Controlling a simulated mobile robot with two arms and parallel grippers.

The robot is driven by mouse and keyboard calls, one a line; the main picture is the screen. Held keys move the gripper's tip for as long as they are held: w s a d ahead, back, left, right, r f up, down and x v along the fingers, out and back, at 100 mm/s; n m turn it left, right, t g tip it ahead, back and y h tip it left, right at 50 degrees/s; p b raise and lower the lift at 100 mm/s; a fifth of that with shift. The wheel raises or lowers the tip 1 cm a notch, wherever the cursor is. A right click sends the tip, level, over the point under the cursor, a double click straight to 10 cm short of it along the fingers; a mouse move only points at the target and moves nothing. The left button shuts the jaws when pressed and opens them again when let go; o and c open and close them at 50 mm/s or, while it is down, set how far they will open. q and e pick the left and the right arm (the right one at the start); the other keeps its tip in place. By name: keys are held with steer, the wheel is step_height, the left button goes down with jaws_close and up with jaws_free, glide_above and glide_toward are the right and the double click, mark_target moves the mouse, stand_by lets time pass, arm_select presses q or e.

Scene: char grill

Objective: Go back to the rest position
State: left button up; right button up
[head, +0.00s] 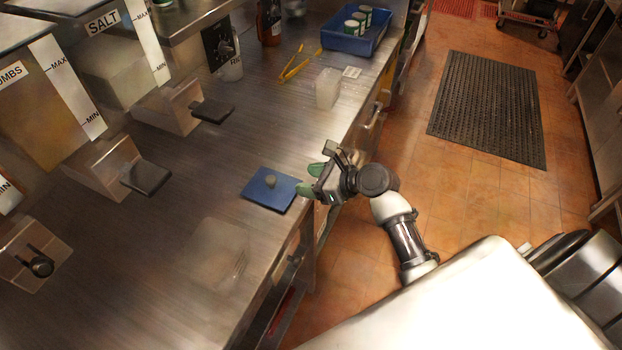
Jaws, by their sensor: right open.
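My right gripper (309,180) has green fingertips and is open. It is at the front edge of the steel counter (180,235), just right of a small blue mat (263,199). Nothing shows between the fingers. My right arm reaches in from the lower right. My left gripper is not in the picture.
Dispensers labelled SALT (108,75) and others line the counter's left side. A clear container (328,88), yellow tongs (294,66) and a blue bin (355,40) with several cans stand farther back. A black floor mat (487,108) lies on the open tiled floor.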

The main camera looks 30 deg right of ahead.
steer(key=s+a+f+n+g+h, duration=0.2)
steer(key=s+n, duration=0.5)
steer(key=n, duration=0.1)
steer(key=s+a+f+n+g+h, duration=0.1)
steer(key=s+a+f+n+g, duration=0.15)
steer(key=s+n, duration=0.5)
steer(key=s+d+r+n+g+h, duration=0.15)
steer(key=s+n+h, duration=0.35)
steer(key=s+n, duration=0.8)
step_height(320, 180, down, 26)
steer(key=w+n+g+b, duration=0.1)
steer(key=n+g+b, duration=0.1)
steer(key=s+d+f+g+b, duration=0.1)
steer(key=s+d+f, duration=0.1)
steer(key=s+f, duration=1.4)
step_height(320, 180, down, 3)
steer(key=shift+d, duration=0.35)
